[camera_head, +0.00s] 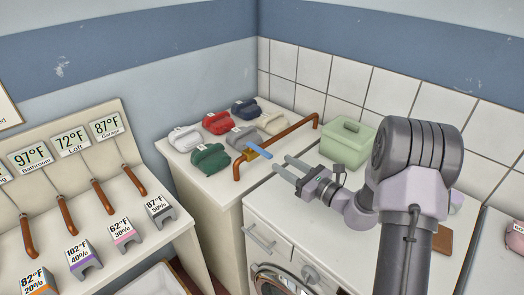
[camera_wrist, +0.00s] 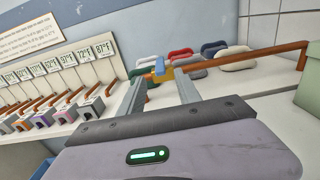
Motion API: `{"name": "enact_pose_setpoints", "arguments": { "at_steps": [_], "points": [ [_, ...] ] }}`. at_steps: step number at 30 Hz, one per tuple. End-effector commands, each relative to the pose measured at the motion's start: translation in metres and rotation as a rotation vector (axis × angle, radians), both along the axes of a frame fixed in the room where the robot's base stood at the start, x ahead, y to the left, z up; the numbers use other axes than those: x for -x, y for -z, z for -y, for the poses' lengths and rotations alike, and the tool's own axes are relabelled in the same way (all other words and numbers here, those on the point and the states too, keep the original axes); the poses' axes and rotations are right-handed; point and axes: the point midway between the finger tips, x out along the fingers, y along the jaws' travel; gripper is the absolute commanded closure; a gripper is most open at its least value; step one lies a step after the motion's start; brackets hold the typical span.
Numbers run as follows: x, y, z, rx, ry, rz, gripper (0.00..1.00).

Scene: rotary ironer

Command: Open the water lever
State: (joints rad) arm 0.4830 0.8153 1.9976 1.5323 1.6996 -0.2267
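The water lever (camera_head: 259,150) is a small blue handle on a brass valve (camera_head: 252,155) in a copper pipe (camera_head: 292,131). In the head view the handle lies across the line of the pipe. In the wrist view the blue lever (camera_wrist: 160,66) is ahead, between the lines of my two fingers, above the brass body (camera_wrist: 162,76). My gripper (camera_head: 281,162) is open and empty, its fingers pointing at the valve from the right. In the head view a small gap shows between fingertips and lever.
A pale green box (camera_head: 346,141) stands right of the pipe. A washing machine (camera_head: 268,240) is below my gripper. Temperature displays (camera_head: 72,140) line the left.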

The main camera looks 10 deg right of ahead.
Motion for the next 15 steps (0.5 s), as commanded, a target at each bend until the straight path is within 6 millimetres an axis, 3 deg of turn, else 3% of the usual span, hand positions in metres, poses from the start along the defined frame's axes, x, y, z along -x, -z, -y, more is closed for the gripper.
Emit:
{"name": "enact_pose_setpoints", "arguments": {
  "at_steps": [9, 15],
  "points": [
    [-0.061, 0.001, -0.043, 0.002, -0.005, 0.001, 0.60],
    [-0.079, 0.000, -0.054, 0.000, -0.003, 0.000, 0.60]
  ]
}}
